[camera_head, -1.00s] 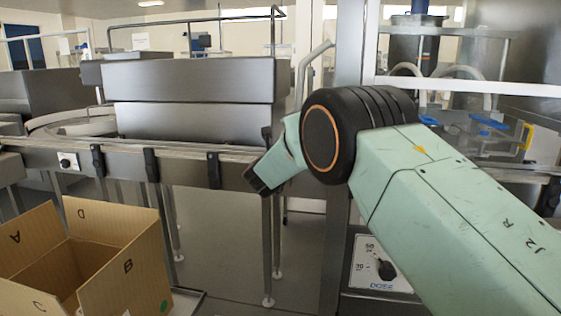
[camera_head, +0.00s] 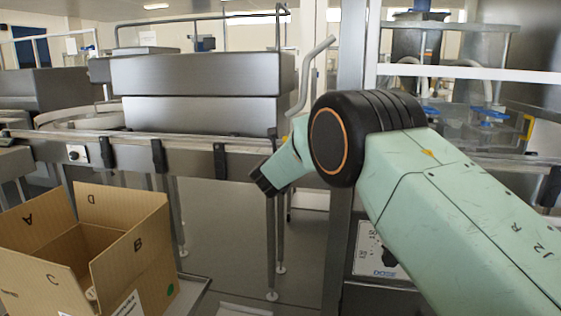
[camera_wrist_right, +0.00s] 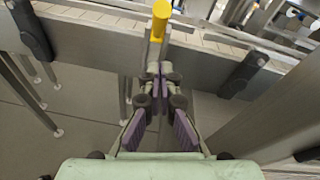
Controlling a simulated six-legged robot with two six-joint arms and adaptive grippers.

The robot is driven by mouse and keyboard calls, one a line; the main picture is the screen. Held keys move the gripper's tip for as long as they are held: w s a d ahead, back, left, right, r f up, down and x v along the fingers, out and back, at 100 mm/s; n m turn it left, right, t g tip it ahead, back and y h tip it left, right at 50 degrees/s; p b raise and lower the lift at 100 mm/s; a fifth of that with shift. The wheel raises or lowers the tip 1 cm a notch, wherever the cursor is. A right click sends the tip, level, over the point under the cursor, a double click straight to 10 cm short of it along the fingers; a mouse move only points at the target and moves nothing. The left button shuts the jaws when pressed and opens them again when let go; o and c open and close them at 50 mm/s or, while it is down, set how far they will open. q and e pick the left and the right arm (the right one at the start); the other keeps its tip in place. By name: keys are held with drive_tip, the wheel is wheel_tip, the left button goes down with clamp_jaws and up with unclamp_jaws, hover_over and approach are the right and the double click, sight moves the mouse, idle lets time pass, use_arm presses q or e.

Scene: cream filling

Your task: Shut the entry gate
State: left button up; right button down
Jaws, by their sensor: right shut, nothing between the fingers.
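A yellow upright handle (camera_wrist_right: 160,20) stands at the conveyor edge in the right wrist view, with a thin metal stem below it. It may belong to the entry gate; I cannot tell how the gate stands. My right gripper (camera_wrist_right: 161,74) is shut and empty, its fingers pointing at the conveyor just below the handle. I cannot tell whether they touch the stem. In the head view, my right arm covers the conveyor stretch in front, and the handle does not show there. My left gripper is in neither view.
The conveyor rail (camera_head: 190,158) runs across the middle, with a steel housing (camera_head: 205,80) behind it. An open cardboard box (camera_head: 150,255) stands at lower left. A metal post (camera_head: 345,215) and a dose dial panel (camera_head: 372,250) stand beside my arm.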

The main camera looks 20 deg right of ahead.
drive_tip(key=s+a+r+p, duration=0.1)
drive_tip(key=s+a+r, duration=0.3)
drive_tip(key=s, duration=0.3)
drive_tip(key=shift+s+a+r, duration=0.15)
drive_tip(key=shift+s+r, duration=0.1)
drive_tip(key=shift+r, duration=0.25)
drive_tip(key=shift+r, duration=0.1)
